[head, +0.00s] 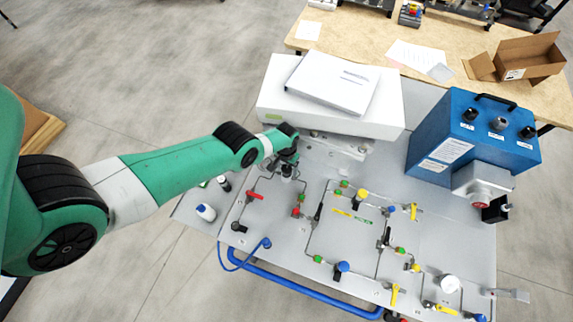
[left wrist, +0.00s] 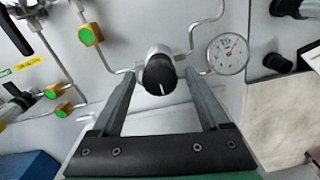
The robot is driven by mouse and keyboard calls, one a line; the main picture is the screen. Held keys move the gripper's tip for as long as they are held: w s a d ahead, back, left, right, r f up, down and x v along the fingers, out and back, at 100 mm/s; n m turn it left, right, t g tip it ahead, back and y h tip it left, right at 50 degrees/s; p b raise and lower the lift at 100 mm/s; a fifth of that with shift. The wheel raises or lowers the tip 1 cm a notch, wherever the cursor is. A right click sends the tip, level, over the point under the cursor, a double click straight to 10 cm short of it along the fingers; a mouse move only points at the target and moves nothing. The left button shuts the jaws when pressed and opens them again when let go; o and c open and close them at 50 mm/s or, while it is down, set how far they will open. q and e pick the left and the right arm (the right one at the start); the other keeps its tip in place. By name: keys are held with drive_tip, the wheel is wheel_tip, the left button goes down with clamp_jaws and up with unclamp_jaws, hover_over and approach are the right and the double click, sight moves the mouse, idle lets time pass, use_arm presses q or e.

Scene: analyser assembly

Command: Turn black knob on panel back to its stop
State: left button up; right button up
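The black knob (left wrist: 159,74) sits on a metal fitting in the tubing of the grey panel. It has a white mark on its face, pointing down in the left wrist view. My left gripper (left wrist: 159,78) is open, with one finger on each side of the knob and a visible gap on both sides. In the head view my left gripper (head: 287,157) is at the panel's upper left, and partly hides the fitting there. The grey panel (head: 345,265) carries tubing, valves and coloured fittings. My right gripper is in neither view.
A round gauge (left wrist: 228,53) is close to the right finger. Green-faced orange fittings (left wrist: 90,34) lie to the left. In the head view a white box (head: 275,95) with a booklet stands behind the gripper, and a blue box (head: 460,118) with black knobs stands right.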

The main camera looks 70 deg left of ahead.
sight(287, 168)
use_arm(q)
wheel_tip(287, 168, up, 12)
drive_tip(key=p, duration=1.1)
drive_tip(key=shift+f, duration=0.2)
